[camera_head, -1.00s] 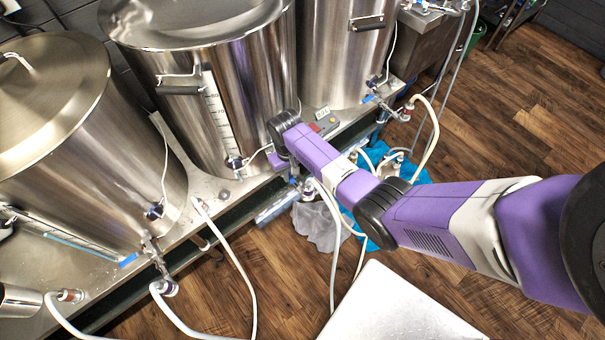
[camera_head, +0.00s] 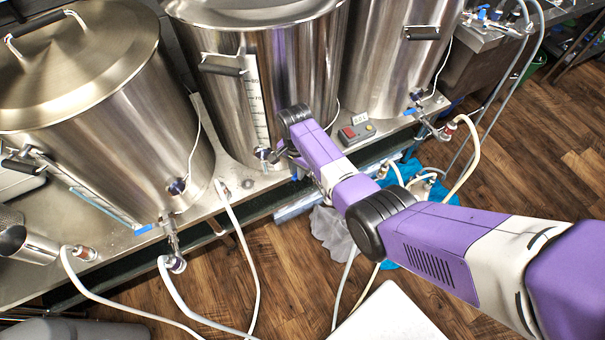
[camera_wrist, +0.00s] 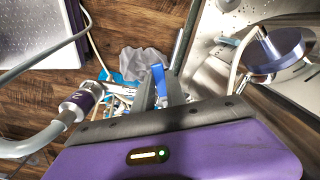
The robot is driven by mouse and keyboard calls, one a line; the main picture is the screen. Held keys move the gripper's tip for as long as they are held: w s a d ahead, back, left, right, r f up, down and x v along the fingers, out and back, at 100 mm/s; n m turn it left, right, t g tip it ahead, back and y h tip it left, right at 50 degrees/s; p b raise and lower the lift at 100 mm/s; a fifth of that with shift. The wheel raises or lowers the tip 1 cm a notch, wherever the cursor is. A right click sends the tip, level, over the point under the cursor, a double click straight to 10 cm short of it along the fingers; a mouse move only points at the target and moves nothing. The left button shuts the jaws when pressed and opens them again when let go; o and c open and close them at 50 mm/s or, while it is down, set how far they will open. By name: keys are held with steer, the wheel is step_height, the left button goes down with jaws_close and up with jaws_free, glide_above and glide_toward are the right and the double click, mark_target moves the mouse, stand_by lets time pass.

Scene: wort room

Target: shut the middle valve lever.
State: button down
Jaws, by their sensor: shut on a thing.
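The middle kettle (camera_head: 215,110) is a tall steel pot with a level scale on its front. Its valve is mostly hidden behind my arm in the head view. In the wrist view a blue valve lever (camera_wrist: 158,78) stands between the two dark fingers of my gripper (camera_wrist: 164,88). The fingers are shut on it. In the head view the gripper end (camera_head: 285,152) is at the lower front of the middle kettle, and its fingertips are hard to make out.
The left kettle (camera_head: 110,110) has a blue-levered valve (camera_head: 150,227) with a hose (camera_head: 200,300). The right kettle (camera_head: 385,70) has a similar valve (camera_head: 425,115). A small control box (camera_head: 357,132) sits on the bench beside my arm. A blue cloth (camera_head: 395,180) and hoses lie on the floor.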

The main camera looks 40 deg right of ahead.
steer(key=shift+w+m+b, duration=0.6)
steer(key=shift+w+m, duration=0.2)
steer(key=shift+m, duration=0.5)
steer(key=shift+w+m+b, duration=0.55)
steer(key=shift+w+m, duration=0.2)
steer(key=shift+m, duration=0.55)
steer(key=c, duration=1.4)
jaws_free()
steer(key=shift+w, duration=0.1)
steer(key=shift+o, duration=0.2)
step_height(320, 180, up, 8)
steer(key=shift+p, duration=0.45)
steer(key=shift+f, duration=0.1)
